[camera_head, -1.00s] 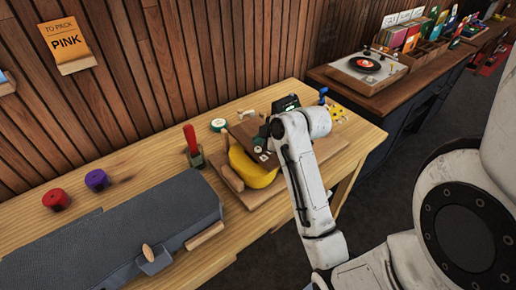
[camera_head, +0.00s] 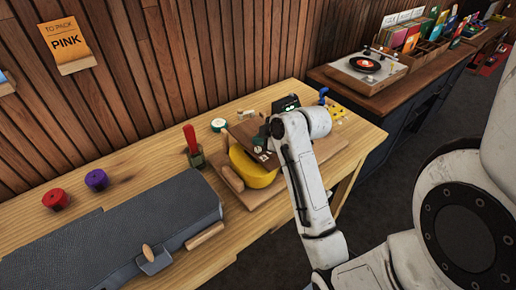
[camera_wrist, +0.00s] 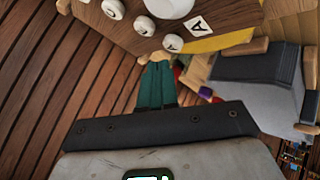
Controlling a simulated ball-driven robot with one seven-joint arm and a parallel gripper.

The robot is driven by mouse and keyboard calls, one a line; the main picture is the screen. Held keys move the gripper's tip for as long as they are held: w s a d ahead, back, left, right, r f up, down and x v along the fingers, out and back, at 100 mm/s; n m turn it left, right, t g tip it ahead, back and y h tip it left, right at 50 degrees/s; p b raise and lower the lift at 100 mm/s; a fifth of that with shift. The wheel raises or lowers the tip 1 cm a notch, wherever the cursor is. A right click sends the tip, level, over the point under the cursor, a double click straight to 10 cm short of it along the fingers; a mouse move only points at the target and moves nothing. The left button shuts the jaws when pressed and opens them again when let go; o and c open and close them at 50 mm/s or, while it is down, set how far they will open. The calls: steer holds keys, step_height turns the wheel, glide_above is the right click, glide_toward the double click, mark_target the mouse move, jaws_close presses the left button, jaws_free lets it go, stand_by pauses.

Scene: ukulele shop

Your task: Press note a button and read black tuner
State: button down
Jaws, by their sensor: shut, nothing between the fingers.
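A brown wooden board with a row of round white buttons shows in the wrist view. A white card with the letter A (camera_wrist: 197,25) lies on it, and the nearest white button (camera_wrist: 173,42) is close to my fingertips. My gripper (camera_wrist: 158,68) has its teal fingers together, with nothing between them. I cannot tell whether the tips touch the button. In the head view my arm hides the gripper and part of the board (camera_head: 245,133). A black device with a green lit display (camera_head: 288,106), perhaps the tuner, stands behind my arm; its reading is too small to make out.
A yellow rounded body (camera_head: 253,172) sits under the board on the wooden workbench (camera_head: 120,172). A record player (camera_head: 367,66) stands beyond.

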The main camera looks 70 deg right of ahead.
mark_target(260, 151)
steer(key=shift+f, duration=0.15)
steer(key=shift+f, duration=0.3)
steer(key=shift+f+b, duration=0.4)
steer(key=shift+f, duration=0.15)
stand_by(0.8)
steer(key=shift+r, duration=0.1)
steer(key=shift+r+p, duration=0.9)
steer(key=shift+p, duration=0.05)
step_height(260, 151, up, 5)
steer(key=p, duration=0.4)
steer(key=shift+p, duration=0.4)
stand_by(0.6)
